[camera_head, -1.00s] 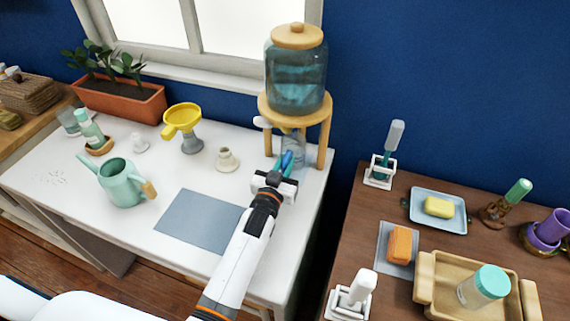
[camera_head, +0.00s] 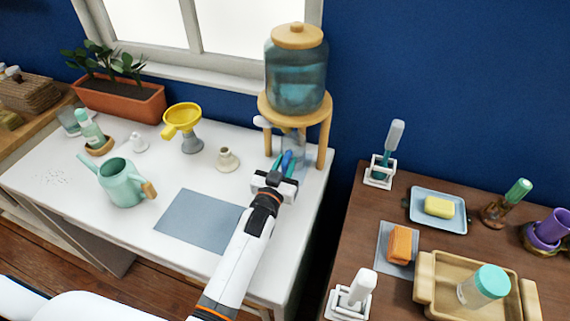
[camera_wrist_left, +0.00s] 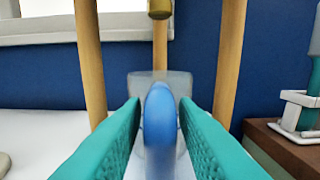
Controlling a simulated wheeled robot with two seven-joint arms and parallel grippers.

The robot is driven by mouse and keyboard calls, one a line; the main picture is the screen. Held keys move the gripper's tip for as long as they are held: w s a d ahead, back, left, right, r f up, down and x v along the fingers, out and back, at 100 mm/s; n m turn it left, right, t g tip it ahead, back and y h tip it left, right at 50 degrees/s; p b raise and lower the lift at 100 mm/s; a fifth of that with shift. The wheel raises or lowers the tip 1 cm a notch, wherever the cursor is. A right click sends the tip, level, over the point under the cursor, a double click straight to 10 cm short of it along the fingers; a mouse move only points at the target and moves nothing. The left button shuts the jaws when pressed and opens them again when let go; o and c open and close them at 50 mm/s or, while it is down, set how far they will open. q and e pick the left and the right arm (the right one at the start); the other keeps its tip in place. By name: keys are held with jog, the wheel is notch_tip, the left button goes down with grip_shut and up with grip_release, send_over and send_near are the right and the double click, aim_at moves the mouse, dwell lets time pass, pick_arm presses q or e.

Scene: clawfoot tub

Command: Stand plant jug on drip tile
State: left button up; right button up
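The plant jug (camera_head: 298,147) looks like the clear jug with a blue handle, standing upright under the dispenser's tap on the white table. In the left wrist view its blue handle (camera_wrist_left: 159,125) shows in front of the faint clear body. My left gripper (camera_head: 286,162) is at the handle; its teal fingers (camera_wrist_left: 160,120) lie on either side with narrow gaps, and seem open. The fingers and stand partly hide the jug. The drip tile (camera_head: 200,221), a flat grey-blue square, lies bare on the table, left of my left arm. My right gripper is not in view.
The glass dispenser (camera_head: 296,75) stands on a wooden stand (camera_head: 325,135) whose legs flank the jug. A mint watering can (camera_head: 122,185), yellow funnel (camera_head: 182,118) and small cream pot (camera_head: 227,160) stand left. A brown table (camera_head: 370,235) with bath items is at right.

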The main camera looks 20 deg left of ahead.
pick_arm(q)
jog(key=shift+s, duration=0.1)
jog(key=shift+s+p, duration=0.7)
jog(key=shift+s, duration=0.5)
jog(key=shift+s+a+p, duration=0.15)
jog(key=shift+s+p, duration=1.1)
jog(key=shift+s, duration=1.7)
jog(key=shift+s, duration=0.15)
jog(key=s+b, duration=0.1)
jog(key=s, duration=0.4)
jog(key=s+b, duration=0.1)
jog(key=s, duration=0.4)
jog(key=shift+s+a+f+b, duration=0.15)
jog(key=shift+s+a+b, duration=0.05)
jog(key=shift+b, duration=0.1)
jog(key=shift+s, duration=0.7)
